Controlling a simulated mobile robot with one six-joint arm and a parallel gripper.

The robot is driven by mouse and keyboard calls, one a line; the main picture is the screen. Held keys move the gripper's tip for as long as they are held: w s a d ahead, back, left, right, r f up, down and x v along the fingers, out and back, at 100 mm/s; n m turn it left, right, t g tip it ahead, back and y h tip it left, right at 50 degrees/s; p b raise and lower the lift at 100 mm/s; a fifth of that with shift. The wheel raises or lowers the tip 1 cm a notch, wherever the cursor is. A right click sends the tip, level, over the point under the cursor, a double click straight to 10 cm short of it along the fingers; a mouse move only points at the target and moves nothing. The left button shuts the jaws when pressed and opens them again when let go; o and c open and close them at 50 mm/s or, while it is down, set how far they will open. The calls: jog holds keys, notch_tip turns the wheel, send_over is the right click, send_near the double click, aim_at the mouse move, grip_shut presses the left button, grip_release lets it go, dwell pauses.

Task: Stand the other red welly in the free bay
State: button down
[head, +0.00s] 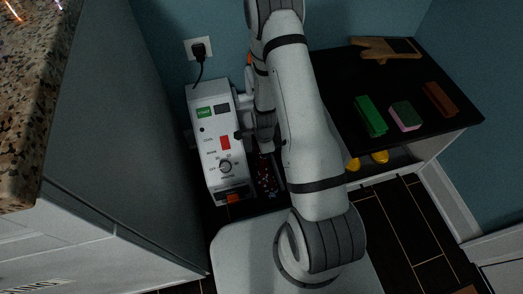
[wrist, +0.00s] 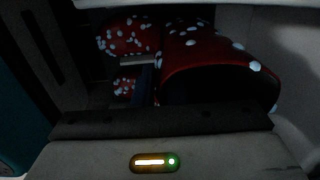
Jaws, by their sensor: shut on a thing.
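A red welly with white spots (wrist: 200,55) fills the right of the wrist view, its dark open top facing the camera. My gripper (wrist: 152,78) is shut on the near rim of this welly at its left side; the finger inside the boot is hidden. More red, white-spotted rubber (wrist: 128,35) shows to the left, beyond the finger; I cannot tell if it is the second welly or part of the same one. In the head view a spotted red patch (head: 266,180) shows low beside my arm, which hides my gripper there. The free bay cannot be made out.
A black-topped bench (head: 440,118) at right holds a green block (head: 371,116), a green-and-pink sponge (head: 405,116), a brown block (head: 440,99) and a wooden piece (head: 385,49). Yellow wellies (head: 379,157) show beneath. A white machine with a dial (head: 217,140) stands left of my arm.

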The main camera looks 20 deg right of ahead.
jog(key=c, duration=0.9)
grip_release()
jog(key=shift+r, duration=0.15)
jog(key=shift+r+p, duration=3.85)
jog(key=shift+p, duration=0.3)
jog(key=shift+r, duration=0.1)
notch_tip(320, 180, up, 8)
jog(key=p, duration=0.8)
